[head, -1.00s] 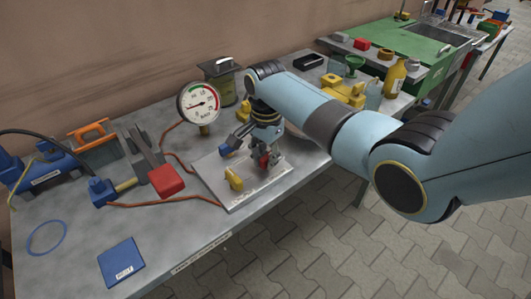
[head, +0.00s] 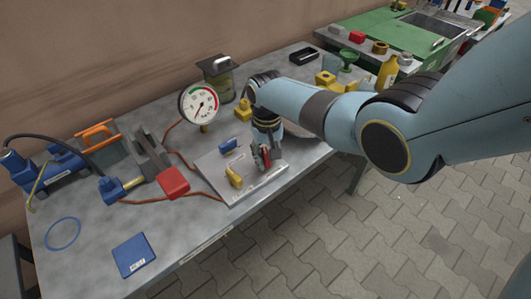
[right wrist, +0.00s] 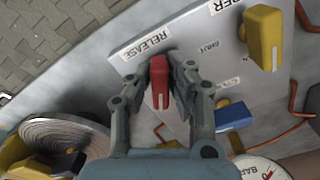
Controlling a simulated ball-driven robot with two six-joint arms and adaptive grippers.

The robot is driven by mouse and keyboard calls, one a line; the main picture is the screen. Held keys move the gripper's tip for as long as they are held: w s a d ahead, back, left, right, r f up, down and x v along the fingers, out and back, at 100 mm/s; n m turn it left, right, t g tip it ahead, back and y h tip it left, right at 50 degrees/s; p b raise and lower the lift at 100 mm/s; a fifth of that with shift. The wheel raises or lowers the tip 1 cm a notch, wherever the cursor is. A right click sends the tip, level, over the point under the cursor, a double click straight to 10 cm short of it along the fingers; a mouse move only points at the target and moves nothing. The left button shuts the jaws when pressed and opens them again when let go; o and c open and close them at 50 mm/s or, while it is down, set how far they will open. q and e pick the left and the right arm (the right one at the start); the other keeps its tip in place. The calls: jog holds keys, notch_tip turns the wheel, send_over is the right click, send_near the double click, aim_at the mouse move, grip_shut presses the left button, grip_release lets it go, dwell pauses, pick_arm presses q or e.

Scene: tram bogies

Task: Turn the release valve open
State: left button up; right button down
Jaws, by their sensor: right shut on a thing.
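The release valve's red handle (right wrist: 159,82) stands on a pale panel (right wrist: 200,35) beside the printed word RELEASE in the right wrist view. My right gripper (right wrist: 166,85) is shut on this handle, one finger on each side. In the head view my right gripper (head: 262,158) reaches down over the panel's right part, and a bit of the red handle (head: 266,152) shows between the fingers. A round pressure gauge (head: 199,104) stands behind the panel. My left gripper is not in view.
A yellow handle (head: 234,176) and a blue handle (head: 228,144) stand on the panel close to my gripper. Red hoses cross the bench towards a red block (head: 173,182). A blue plate (head: 134,255) lies at the front left, with bare bench around it.

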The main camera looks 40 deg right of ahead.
jog(key=n, duration=0.3)
jog(key=n+p, duration=0.1)
jog(key=n, duration=0.1)
jog(key=shift+d, duration=0.25)
jog(key=shift+n, duration=0.3)
jog(key=c, duration=1.2)
grip_release()
jog(key=shift+c, duration=0.2)
notch_tip(320, 180, up, 12)
